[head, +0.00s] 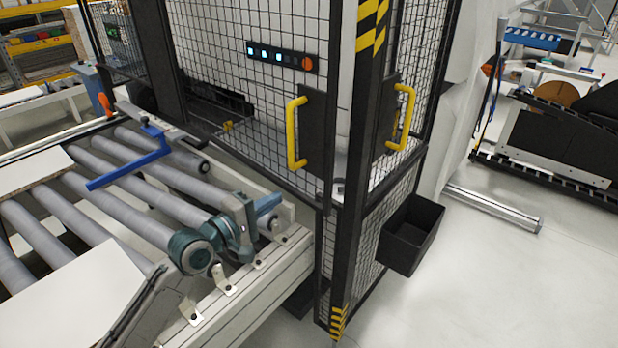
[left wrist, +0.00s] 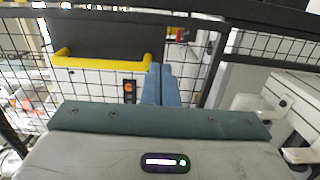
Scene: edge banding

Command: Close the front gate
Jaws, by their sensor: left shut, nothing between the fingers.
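A mesh gate (head: 236,75) in a black frame carries a yellow handle (head: 296,133) on a dark plate. A second yellow handle (head: 403,117) is on the mesh side right of the striped corner post. I cannot tell which is the front gate or whether either is fully closed. My left gripper (head: 269,205) is shut and empty, over the conveyor's end, below and left of the first handle, apart from it. In the left wrist view a yellow handle (left wrist: 100,62) lies up and left of the blue fingers (left wrist: 159,84). My right gripper is not in view.
Grey conveyor rollers (head: 150,195) and their side rail lie under my left arm. A blue bar (head: 130,168) sits over the rollers. A black bin (head: 412,234) hangs on the cage's right side.

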